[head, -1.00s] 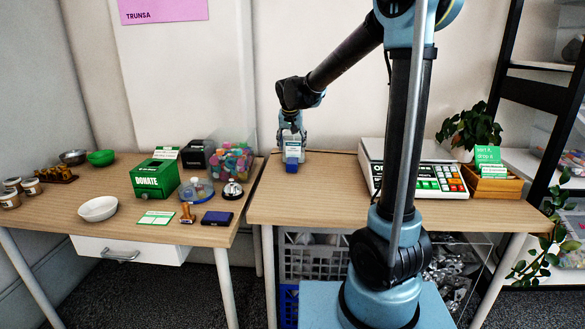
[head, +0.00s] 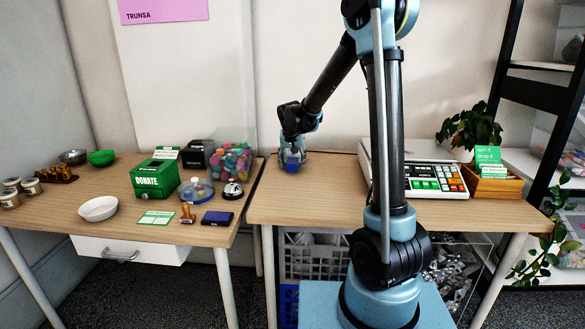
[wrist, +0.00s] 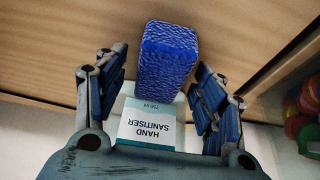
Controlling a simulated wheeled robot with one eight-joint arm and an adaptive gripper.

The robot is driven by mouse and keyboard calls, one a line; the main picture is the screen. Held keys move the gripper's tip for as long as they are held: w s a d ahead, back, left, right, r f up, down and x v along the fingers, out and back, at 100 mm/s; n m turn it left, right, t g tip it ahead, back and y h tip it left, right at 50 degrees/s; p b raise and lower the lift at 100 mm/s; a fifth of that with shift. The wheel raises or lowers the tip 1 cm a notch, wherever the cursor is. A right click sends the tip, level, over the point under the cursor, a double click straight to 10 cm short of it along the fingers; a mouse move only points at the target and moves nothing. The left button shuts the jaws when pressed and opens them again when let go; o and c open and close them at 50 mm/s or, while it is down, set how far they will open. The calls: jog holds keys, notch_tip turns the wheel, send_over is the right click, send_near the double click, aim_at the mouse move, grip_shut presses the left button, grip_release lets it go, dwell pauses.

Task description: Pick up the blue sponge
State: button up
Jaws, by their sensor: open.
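The blue sponge (head: 291,167) is on the right-hand table near its back left corner. In the wrist view, the sponge (wrist: 168,58) is a textured blue block between the ends of my fingers, with visible gaps on both sides. My gripper (head: 292,155) is open and low over this spot, with its fingers partly covering the sponge. A white bottle labelled hand sanitiser (wrist: 146,128) shows between my fingers, close to the palm and next to the sponge. Whether the bottle touches the sponge or my fingers I cannot tell.
The left table (head: 75,205) holds a green donate box (head: 155,178), a clear bin of colourful pieces (head: 232,160), a bell and bowls. A scale with keys (head: 432,180) and a wooden card tray (head: 492,186) stand at right. The table's front middle is clear.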

aim_at(292, 161)
jog(key=shift+w+f, duration=0.1)
jog(key=shift+f, duration=0.15)
jog(key=c, duration=0.9)
jog(key=shift+r, duration=0.1)
jog(key=shift+s+r, duration=0.25)
jog(key=shift+r, duration=0.25)
jog(key=r, duration=0.6)
jog(key=shift+s, duration=0.25)
jog(key=s, duration=1.9)
jog(key=shift+a, duration=0.3)
